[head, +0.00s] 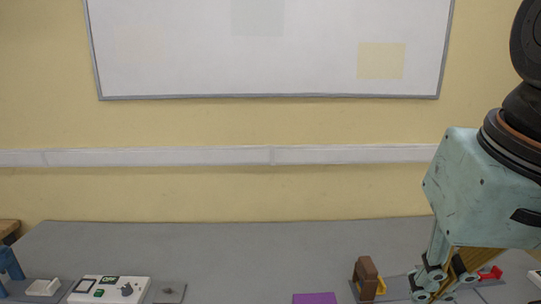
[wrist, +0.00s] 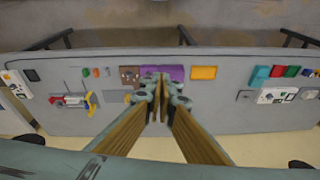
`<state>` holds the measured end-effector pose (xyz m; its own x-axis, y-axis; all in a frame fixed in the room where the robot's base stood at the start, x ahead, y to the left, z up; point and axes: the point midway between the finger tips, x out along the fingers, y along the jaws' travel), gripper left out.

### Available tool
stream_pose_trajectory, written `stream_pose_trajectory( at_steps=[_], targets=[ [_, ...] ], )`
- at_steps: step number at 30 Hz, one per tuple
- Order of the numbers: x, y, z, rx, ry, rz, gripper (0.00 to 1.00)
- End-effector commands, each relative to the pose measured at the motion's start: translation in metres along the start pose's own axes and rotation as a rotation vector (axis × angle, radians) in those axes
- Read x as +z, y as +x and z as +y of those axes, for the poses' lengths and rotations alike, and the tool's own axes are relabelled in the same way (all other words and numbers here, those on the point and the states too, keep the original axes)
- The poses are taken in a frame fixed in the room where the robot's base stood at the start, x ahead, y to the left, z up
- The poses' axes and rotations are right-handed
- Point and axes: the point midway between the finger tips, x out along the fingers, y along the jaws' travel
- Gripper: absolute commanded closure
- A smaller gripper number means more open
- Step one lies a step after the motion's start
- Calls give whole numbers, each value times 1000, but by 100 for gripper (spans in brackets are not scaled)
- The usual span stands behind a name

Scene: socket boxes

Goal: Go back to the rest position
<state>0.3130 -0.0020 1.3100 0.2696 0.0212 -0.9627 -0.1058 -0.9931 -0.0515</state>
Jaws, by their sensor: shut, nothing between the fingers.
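My gripper (head: 434,291) hangs over the right part of the grey table (head: 230,250) in the head view, pointing down, with its tips near the bottom edge of the picture. In the wrist view my gripper (wrist: 160,90) has its two fingers together and nothing between them. Its tips overlap the near side of a purple block (wrist: 177,72) in that picture. I cannot tell the height above the table. The purple block also shows at the bottom of the head view (head: 314,298).
A brown block (head: 367,270) stands left of the gripper, and a red part (head: 490,273) lies right of it. A white socket box (head: 108,289) is at the left. The wrist view shows a yellow block (wrist: 203,73). The table's back middle is clear.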

Motion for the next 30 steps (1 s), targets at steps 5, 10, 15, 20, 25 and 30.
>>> stream_pose_trajectory(
  at_steps=[5, 10, 15, 20, 25, 30],
  targets=[
    [22, -1, 1, 9, -59, 36, 100],
    [36, -1, 2, 15, -98, 61, 100],
    [42, 0, 3, 18, -116, 70, 100],
    [43, 0, 3, 19, -119, 71, 100],
    [43, 0, 3, 18, -118, 71, 100],
    [43, 0, 3, 18, -118, 71, 100]
  ],
)
